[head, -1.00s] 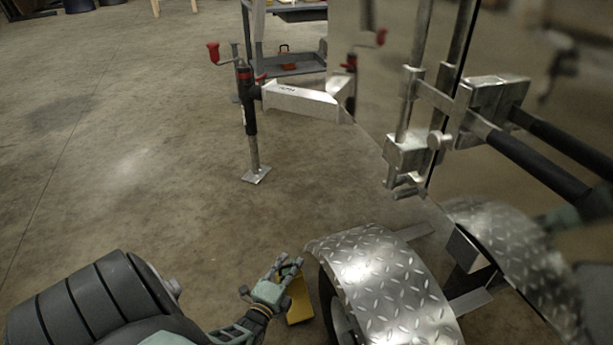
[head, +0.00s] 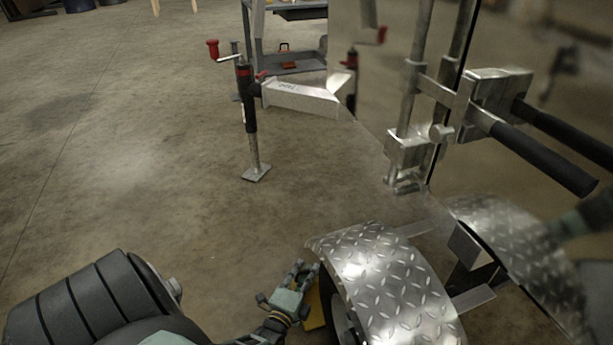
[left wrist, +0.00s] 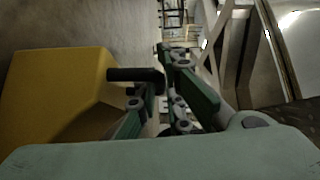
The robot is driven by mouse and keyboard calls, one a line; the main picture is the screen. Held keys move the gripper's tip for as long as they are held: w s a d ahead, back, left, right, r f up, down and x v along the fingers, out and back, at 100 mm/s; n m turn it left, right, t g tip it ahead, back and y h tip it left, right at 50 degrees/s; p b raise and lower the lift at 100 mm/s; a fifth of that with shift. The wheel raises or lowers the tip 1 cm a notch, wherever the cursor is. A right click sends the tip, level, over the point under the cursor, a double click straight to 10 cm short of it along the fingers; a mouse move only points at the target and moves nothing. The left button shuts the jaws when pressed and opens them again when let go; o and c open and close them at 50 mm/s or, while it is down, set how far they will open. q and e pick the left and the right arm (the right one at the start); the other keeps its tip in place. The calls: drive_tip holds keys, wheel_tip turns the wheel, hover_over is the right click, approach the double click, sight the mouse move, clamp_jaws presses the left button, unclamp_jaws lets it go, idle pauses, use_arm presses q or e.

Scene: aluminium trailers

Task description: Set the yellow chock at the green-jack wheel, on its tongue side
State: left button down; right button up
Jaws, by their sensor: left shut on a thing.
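The yellow chock (head: 315,312) is partly hidden behind my left gripper in the head view, right beside the wheel (head: 341,318) under the diamond-plate fender. In the left wrist view the chock (left wrist: 50,95) fills the left side, with a black handle (left wrist: 135,75) reaching between the green fingers. My left gripper (head: 306,272) is shut on the chock, at this handle; its fingers also show in the wrist view (left wrist: 168,95). I cannot tell whether the chock touches the floor or the tyre. My right gripper is not in view. No green jack shows.
A jack with a red handle (head: 247,110) stands on its foot plate at the trailer tongue (head: 300,98). The diamond-plate fender (head: 385,275) stands close right of my gripper. A grey cart (head: 290,62) is at the back. Floor to the left is clear.

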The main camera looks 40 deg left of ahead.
use_arm(q)
drive_tip(key=c, duration=2.3)
unclamp_jaws()
drive_tip(key=shift+d+f, duration=0.15)
drive_tip(key=shift+f, duration=0.2)
drive_tip(key=o, duration=0.4)
drive_tip(key=shift+r, duration=0.1)
drive_tip(key=shift+o, duration=0.2)
drive_tip(key=shift+s, duration=0.1)
